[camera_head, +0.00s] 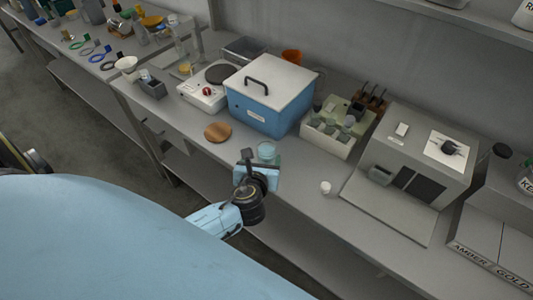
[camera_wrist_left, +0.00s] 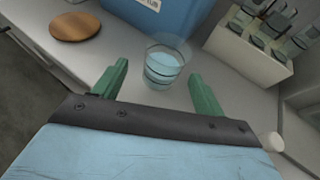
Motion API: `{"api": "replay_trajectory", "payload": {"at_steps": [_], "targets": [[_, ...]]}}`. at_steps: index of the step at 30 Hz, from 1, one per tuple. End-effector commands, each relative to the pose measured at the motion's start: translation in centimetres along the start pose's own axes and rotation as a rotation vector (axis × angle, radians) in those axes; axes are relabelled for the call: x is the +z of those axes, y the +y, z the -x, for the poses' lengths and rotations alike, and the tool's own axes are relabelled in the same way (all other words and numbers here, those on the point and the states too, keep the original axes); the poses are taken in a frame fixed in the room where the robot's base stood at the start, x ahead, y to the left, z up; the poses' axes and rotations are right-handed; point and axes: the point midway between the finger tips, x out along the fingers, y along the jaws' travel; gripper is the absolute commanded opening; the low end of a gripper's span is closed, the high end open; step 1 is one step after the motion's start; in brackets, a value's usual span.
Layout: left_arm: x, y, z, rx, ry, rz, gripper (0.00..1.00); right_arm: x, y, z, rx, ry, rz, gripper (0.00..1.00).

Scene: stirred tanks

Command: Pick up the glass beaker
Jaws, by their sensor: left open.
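The glass beaker (camera_wrist_left: 163,68) stands upright on the bench and is clear, with what looks like pale blue liquid in it. In the head view the beaker (camera_head: 267,150) is just beyond my left gripper, in front of the blue box. My left gripper (camera_wrist_left: 158,85) is open, with its two green fingers on either side of the line to the beaker. The beaker shows between and slightly beyond the fingertips, with no visible contact. In the head view my left gripper (camera_head: 262,168) hides the beaker's lower part. My right gripper is not in view.
A blue box with a white lid (camera_head: 270,92) stands behind the beaker. A round wooden disc (camera_head: 217,132) lies to the left. A rack of bottles (camera_head: 334,127) stands to the right, and a small white cup (camera_head: 325,187) sits near the bench's front edge.

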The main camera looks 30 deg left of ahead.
Motion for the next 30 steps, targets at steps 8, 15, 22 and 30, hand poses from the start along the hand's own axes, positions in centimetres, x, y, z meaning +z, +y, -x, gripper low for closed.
{"api": "replay_trajectory", "payload": {"at_steps": [8, 15, 22, 30], "targets": [[-0.1, -0.1, -2.3, 0.0, 0.001, 0.003, 0.71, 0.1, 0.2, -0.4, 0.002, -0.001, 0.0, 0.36], [-0.6, -0.7, -5.6, 0.001, 0.001, 0.003, 0.71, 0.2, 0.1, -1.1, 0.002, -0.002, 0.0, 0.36], [-0.6, -0.7, -6.8, 0.0, 0.003, 0.003, 0.71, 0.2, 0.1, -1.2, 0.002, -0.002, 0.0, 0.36], [-0.6, -0.7, -6.7, -0.001, 0.003, 0.003, 0.55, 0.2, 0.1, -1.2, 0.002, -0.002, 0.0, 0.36]]}}
